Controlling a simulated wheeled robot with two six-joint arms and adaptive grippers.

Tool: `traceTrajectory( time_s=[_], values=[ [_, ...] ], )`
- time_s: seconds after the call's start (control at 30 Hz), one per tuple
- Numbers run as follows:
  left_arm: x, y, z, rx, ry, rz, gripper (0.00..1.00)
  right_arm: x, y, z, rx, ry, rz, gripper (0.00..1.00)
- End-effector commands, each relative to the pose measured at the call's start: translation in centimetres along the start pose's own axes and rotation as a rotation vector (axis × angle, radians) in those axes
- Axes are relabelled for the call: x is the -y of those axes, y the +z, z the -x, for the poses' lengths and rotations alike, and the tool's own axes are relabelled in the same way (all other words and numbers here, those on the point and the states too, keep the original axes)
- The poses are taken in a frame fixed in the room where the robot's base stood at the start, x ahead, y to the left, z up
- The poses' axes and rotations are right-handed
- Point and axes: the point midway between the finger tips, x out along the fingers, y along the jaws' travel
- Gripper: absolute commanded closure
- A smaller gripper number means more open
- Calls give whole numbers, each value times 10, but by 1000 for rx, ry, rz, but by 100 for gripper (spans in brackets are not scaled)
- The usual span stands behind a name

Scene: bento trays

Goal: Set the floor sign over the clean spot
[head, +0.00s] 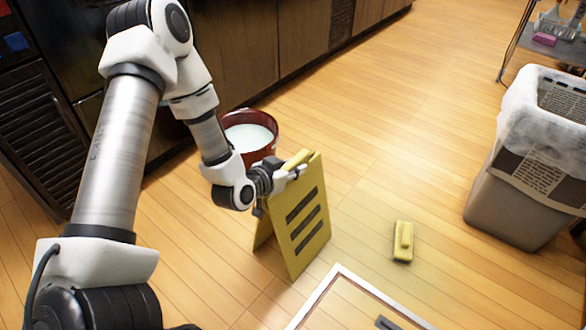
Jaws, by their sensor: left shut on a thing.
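The yellow floor sign (312,238) is an upright A-shaped board with dark slanted bars on its front panel. My left gripper (291,176) is shut on its top edge. The sign's lower edge is at or close to the wooden floor; I cannot tell whether it touches. To the right and front of the sign, a white-bordered rectangle (336,283) marks off a patch of floor, cut off by the bottom edge of the view. A dark bar (388,323) lies inside it. My right gripper is out of view.
A red bucket (270,149) of pale liquid stands behind my left gripper. A yellow block with a handle (403,242) lies right of the sign. A lined grey bin (505,196) stands at the right. Dark cabinets (240,48) run along the back left. The middle floor is open.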

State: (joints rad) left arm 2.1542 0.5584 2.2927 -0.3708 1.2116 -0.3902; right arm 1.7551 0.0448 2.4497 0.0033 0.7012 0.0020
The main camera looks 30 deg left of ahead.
Motion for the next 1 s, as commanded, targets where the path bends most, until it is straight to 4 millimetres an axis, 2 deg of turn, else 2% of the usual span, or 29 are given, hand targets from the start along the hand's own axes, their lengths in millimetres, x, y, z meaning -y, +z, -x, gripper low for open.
traceTrajectory(
  time_s=[0.1,0.13,0.17,0.2,0.57,0.67,0.9,1.0],
  values=[
    [0,2,-1,-2,0,-1,100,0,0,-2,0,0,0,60],
    [0,2,-1,0,0,0,65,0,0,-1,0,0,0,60],
    [0,2,-1,0,0,0,54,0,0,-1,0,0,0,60],
    [0,2,-1,0,0,0,50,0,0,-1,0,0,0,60],
    [0,-2,5,1,-1,3,50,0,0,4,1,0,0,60],
    [1,-4,22,3,-2,7,50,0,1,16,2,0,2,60],
    [1,-7,89,4,-4,11,50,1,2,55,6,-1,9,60],
    [0,-8,107,6,0,1,50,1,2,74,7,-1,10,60]
  ],
)
